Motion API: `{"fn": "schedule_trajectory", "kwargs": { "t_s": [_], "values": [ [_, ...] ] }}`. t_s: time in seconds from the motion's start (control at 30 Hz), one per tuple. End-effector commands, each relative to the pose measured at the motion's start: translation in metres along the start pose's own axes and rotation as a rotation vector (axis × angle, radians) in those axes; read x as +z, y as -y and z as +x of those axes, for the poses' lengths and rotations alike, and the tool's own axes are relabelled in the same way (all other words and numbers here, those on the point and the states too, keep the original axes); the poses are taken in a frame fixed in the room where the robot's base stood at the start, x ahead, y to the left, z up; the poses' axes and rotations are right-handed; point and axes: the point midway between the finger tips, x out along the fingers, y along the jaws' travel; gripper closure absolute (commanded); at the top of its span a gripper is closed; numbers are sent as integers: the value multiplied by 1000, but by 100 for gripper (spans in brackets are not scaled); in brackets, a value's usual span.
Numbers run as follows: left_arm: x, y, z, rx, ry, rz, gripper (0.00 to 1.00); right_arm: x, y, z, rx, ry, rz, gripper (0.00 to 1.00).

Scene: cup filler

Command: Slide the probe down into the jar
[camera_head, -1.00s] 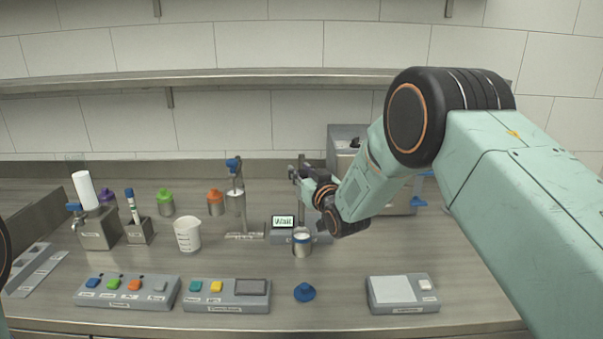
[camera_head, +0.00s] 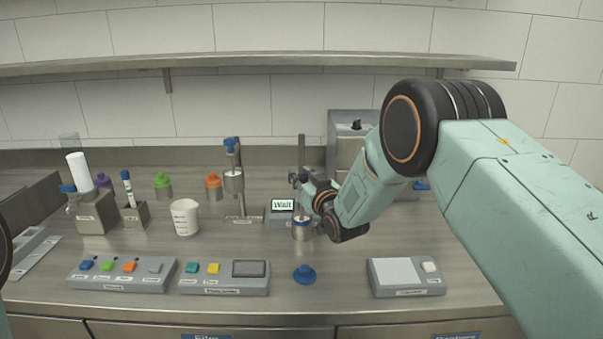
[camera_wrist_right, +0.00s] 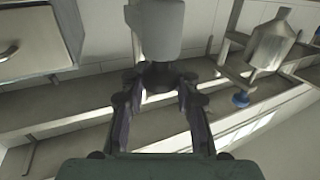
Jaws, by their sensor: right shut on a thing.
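My right gripper (camera_head: 298,179) is at the upright post (camera_head: 301,149) of the probe stand, behind and above the jar (camera_head: 302,230). Its jaws are shut on the probe's holder, a pale grey piece (camera_wrist_right: 157,28) between the fingers in the right wrist view. My left gripper is out of view.
The stand's display (camera_head: 282,205) reads "Wait". A blue lid (camera_head: 304,274) lies in front of the jar. A white beaker (camera_head: 185,217) and a dispenser stand (camera_head: 234,182) are to the left. Button panels (camera_head: 122,275) and a scale (camera_head: 405,276) line the front edge.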

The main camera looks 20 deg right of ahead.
Motion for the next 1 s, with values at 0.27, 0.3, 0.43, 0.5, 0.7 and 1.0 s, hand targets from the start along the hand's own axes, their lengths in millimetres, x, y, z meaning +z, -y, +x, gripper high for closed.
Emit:
{"fn": "schedule_trajectory", "kwargs": {
  "t_s": [0.27,0.3,0.43,0.5,0.7,1.0],
  "values": [
    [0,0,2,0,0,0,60,6,0,-1,0,6,1,100],
    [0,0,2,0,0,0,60,6,0,-1,0,6,1,100],
    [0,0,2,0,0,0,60,5,0,-1,0,6,1,64],
    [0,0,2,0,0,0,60,5,0,-1,0,5,0,58],
    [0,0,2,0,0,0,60,4,0,0,0,3,0,46],
    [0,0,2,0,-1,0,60,3,0,-3,0,2,0,46]
  ]
}}
